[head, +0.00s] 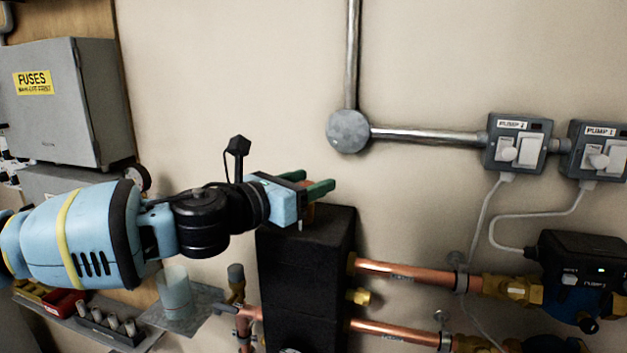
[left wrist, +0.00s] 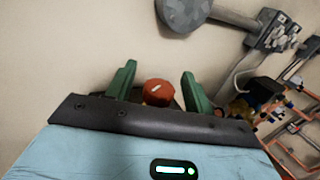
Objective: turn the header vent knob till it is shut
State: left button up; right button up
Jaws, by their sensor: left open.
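The header vent knob (left wrist: 157,90) is a red-orange round knob with a pale mark on top, seen in the left wrist view between my green fingers. In the head view only a bit of orange shows by the fingers, above the top of the black header block (head: 306,250); the rest is hidden behind my gripper. My left gripper (head: 314,182) is open, with one finger on each side of the knob. In the left wrist view my left gripper (left wrist: 159,72) shows gaps between both fingers and the knob. My right gripper is not in view.
A round grey junction box (head: 348,131) with conduit is on the wall above right. Copper pipes (head: 405,270) run right from the block to a black pump (head: 580,265). A grey fuse box (head: 60,100) hangs at left. A shelf (head: 190,310) is below my arm.

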pick_arm(q)
jog(key=shift+x, duration=0.85)
jog(key=c, duration=1)
jog(key=shift+o, duration=0.2)
